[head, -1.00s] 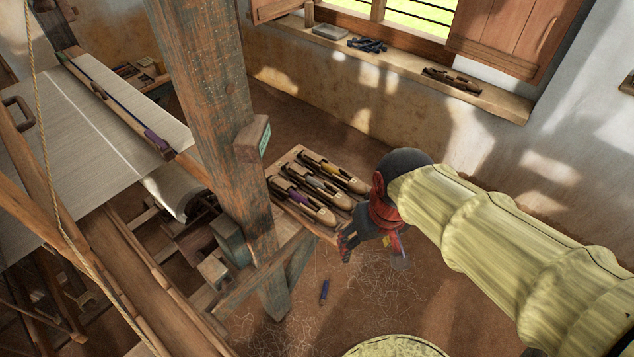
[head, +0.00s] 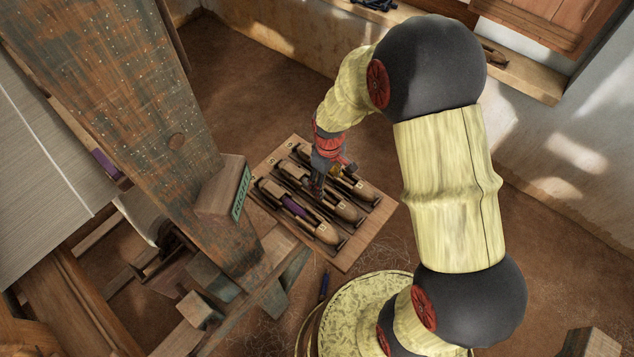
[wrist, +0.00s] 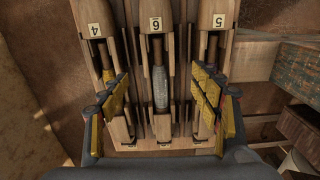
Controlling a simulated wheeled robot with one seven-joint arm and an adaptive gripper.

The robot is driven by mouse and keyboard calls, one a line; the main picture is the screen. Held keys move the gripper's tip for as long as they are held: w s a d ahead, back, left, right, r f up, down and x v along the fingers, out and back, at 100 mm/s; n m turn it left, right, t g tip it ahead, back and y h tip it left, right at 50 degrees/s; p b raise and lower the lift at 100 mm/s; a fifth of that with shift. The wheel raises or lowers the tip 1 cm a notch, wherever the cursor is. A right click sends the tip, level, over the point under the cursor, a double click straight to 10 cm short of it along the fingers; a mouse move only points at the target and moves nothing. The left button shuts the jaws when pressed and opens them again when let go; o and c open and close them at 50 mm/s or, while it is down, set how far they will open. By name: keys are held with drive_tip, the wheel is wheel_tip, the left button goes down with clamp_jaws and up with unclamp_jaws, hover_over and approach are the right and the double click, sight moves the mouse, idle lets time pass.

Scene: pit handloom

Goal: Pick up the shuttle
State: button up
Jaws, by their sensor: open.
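Three wooden boat-shaped shuttles lie side by side on a wooden board. The near shuttle (head: 325,233) has a purple bobbin. The far shuttle (head: 366,193) is partly covered by my gripper. In the wrist view the outer shuttles carry tags 4 (wrist: 94,28) and 5 (wrist: 219,20). My gripper (head: 331,183) is open and empty over the middle shuttle. Its yellow-padded fingers stand left and right of that shuttle and partly hide the outer two.
A thick wooden loom post (head: 140,110) with a lettered block (head: 228,190) stands left of the board (head: 352,262). White cloth (head: 40,170) is at the far left. A window sill (head: 525,75) runs along the back wall. The floor behind the board is clear.

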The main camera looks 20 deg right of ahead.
sight(325, 194)
drive_tip(key=shift+f, duration=0.15)
drive_tip(key=f+b, duration=0.1)
drive_tip(key=f, duration=0.1)
drive_tip(key=f+b, duration=0.1)
drive_tip(key=f, duration=0.2)
drive_tip(key=f+b, duration=0.1)
drive_tip(key=f, duration=0.1)
drive_tip(key=shift+w+a+f, duration=0.1)
drive_tip(key=shift+w+f, duration=0.2)
drive_tip(key=shift+w, duration=0.1)
drive_tip(key=shift+r, duration=0.1)
drive_tip(key=shift+c, duration=1.1)
drive_tip(key=c, duration=1.1)
drive_tip(key=shift+c, duration=0.7)
